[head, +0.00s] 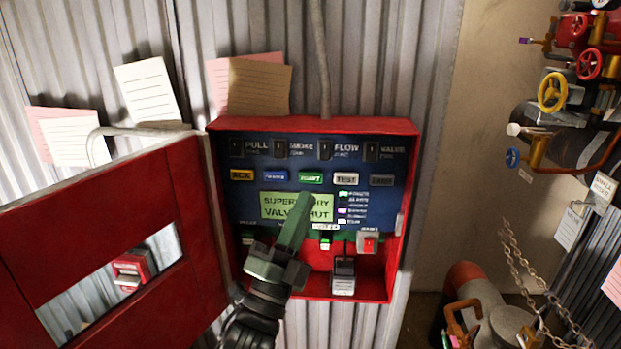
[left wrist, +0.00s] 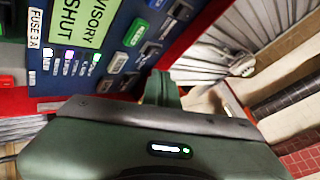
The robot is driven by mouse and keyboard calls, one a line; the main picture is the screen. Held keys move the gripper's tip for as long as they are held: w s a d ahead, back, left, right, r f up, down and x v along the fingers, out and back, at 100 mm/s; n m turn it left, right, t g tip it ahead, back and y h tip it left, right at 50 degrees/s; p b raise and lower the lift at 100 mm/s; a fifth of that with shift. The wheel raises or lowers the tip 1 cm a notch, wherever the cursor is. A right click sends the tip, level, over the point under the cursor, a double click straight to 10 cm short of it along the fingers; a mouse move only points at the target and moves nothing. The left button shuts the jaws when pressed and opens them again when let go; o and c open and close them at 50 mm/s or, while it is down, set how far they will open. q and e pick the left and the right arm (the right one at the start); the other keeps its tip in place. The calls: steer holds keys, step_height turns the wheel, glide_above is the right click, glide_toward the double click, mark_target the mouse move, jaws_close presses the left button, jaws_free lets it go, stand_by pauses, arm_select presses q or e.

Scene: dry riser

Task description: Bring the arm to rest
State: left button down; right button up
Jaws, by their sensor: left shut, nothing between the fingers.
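My left gripper (head: 301,208) is in front of the open red alarm panel (head: 312,127), its green fingers shut with nothing between them. The fingertips overlap the green display (head: 280,206), which reads "SUPERVISORY VALVE SHUT"; part of the text is hidden behind them. I cannot tell whether the tips touch the panel. In the left wrist view the gripper's green body (left wrist: 150,150) fills the bottom, and the display (left wrist: 83,22) shows at the top left. My right gripper is not in view.
The panel's red door (head: 100,235) hangs open at the left, with a window in it. Paper notes (head: 148,90) are on the corrugated wall. Pipes and valves with a yellow handwheel (head: 552,92) stand at the right, with chains (head: 520,265) and a red pipe (head: 470,285) below.

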arm_select(q)
steer(key=s+a+f+n+g+y, duration=0.1)
steer(key=a+f+n+g+y, duration=0.25)
steer(key=f, duration=0.45)
steer(key=s+a+f+n+g+y, duration=0.2)
steer(key=a+f+n, duration=0.15)
steer(key=f, duration=0.45)
steer(key=s+a+f+n+g+y, duration=0.1)
steer(key=a+f+n+g+y, duration=0.2)
steer(key=f+n, duration=0.3)
steer(key=s+a+f+n+g+y, duration=0.1)
steer(key=s+a+f+n+g, duration=0.1)
steer(key=s+f+g, duration=0.5)
steer(key=s+a+f+n+g+y, duration=0.15)
steer(key=s+f, duration=0.25)
steer(key=s, duration=0.6)
steer(key=s+a+f+n+g, duration=0.25)
steer(key=s+f, duration=0.35)
steer(key=s, duration=0.3)
step_height(320, 180, down, 28)
steer(key=s+r+g, duration=0.1)
steer(key=s+g, duration=0.1)
steer(key=s+a+f+g+b, duration=0.1)
steer(key=s+a+f, duration=0.2)
steer(key=s+f, duration=1.3)
steer(key=shift+s+a+f+m, duration=0.2)
steer(key=shift+f+m, duration=0.05)
steer(key=shift+m, duration=0.15)
